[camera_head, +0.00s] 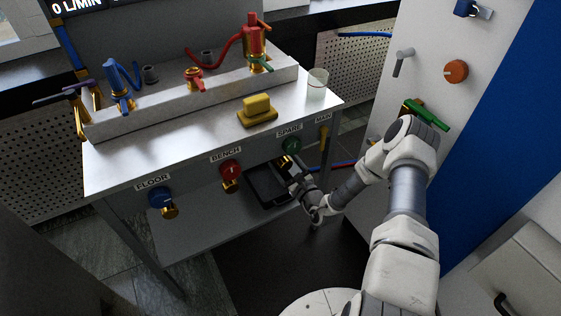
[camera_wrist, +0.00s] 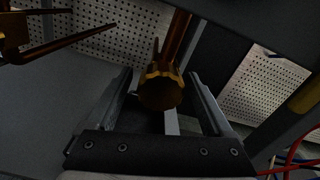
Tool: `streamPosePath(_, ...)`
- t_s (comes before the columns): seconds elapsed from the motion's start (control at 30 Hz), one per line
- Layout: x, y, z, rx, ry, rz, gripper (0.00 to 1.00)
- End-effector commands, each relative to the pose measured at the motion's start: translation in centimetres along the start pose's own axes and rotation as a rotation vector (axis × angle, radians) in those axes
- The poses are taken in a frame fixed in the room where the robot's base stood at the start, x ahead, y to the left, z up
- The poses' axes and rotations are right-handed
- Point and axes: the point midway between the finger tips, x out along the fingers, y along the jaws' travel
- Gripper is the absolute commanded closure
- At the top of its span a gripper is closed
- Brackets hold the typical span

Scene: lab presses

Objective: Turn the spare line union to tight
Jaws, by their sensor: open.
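The spare line union (camera_head: 285,161) is a brass fitting under the green round knob (camera_head: 292,145) and the SPARE label on the bench front. In the wrist view a ribbed brass union (camera_wrist: 160,88) hangs at the lower end of a brass pipe, between my two fingers. My gripper (camera_head: 297,178) is just below the spare fitting in the head view, partly hiding that area. In the wrist view my gripper (camera_wrist: 158,82) is open, with a finger on each side of the union and visible gaps. Whether either finger touches it cannot be told.
The red BENCH knob (camera_head: 231,171) and blue FLOOR knob (camera_head: 160,197) are to the left, each with brass below. The MAIN brass handle (camera_head: 323,137) is close on the right. A black tray (camera_head: 266,190) lies beneath. A glass beaker (camera_head: 317,84) stands on top.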

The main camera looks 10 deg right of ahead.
Motion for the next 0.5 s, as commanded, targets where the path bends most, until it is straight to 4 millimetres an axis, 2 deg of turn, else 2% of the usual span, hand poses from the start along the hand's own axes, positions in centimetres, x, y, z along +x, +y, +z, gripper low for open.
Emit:
streamPosePath(0.2, 2.0, 0.0, -0.1, -0.001, 0.0, 0.001, 0.14)
streamPosePath(0.5, 2.3, 0.0, 0.0, 0.0, 0.001, 0.0, 0.14)
